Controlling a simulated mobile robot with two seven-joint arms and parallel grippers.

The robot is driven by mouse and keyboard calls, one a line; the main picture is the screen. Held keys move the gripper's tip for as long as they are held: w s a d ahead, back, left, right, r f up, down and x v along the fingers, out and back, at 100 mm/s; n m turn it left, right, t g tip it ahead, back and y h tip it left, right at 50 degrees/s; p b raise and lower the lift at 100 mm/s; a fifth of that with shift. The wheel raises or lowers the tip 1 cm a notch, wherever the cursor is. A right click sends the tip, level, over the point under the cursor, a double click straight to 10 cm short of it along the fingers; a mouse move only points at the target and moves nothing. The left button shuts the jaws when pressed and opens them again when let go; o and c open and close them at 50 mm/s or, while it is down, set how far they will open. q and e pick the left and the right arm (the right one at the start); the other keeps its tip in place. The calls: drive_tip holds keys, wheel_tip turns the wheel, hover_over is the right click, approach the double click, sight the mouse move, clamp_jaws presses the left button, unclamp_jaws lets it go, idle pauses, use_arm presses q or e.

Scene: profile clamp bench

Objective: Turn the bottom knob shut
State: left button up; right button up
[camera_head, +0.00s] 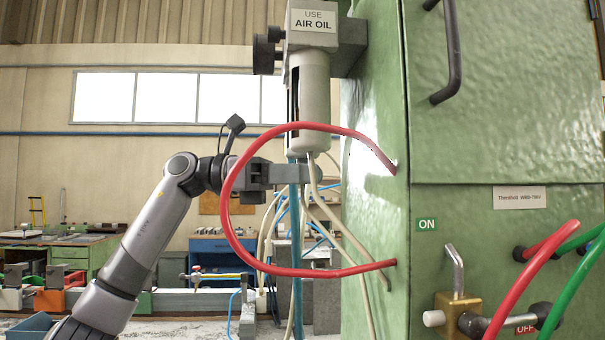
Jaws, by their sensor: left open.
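My left gripper (258,184) is in mid-air left of the green cabinet, below the grey air-oil unit (309,100). It is open, and I see nothing between its fingers. A red hose loop crosses in front of it. Two dark knobs stick out on the left of the unit's top; the lower one (263,55) is well above my gripper, apart from it. A brass valve (457,312) with a bent metal lever and a dark knob (541,314) sits low on the cabinet. I cannot tell which knob counts as the bottom one. My right gripper is out of view.
The green cabinet (375,120) fills the right side, with a black handle (450,60) and an ON label (427,224). The red hose (232,215) bows out from its side. Pale and blue tubes hang below the unit. Workbenches (85,255) stand behind at left.

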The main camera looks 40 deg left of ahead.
use_arm(q)
drive_tip(key=c, duration=0.9)
drive_tip(key=shift+c, duration=0.2)
drive_tip(key=shift+n+t+y, duration=0.3)
drive_tip(key=shift+t, duration=0.1)
drive_tip(key=shift+n+t+y+p, duration=0.3)
drive_tip(key=shift+n+t+y, duration=0.6)
drive_tip(key=shift+t+y, duration=0.2)
drive_tip(key=n+t+y+p, duration=0.1)
drive_tip(key=n+t+y, duration=0.1)
drive_tip(key=y, duration=0.1)
drive_tip(key=shift+n+y, duration=0.4)
drive_tip(key=shift+n+t+y+p, duration=0.75)
drive_tip(key=shift+n+y, duration=0.25)
drive_tip(key=shift+y, duration=0.6)
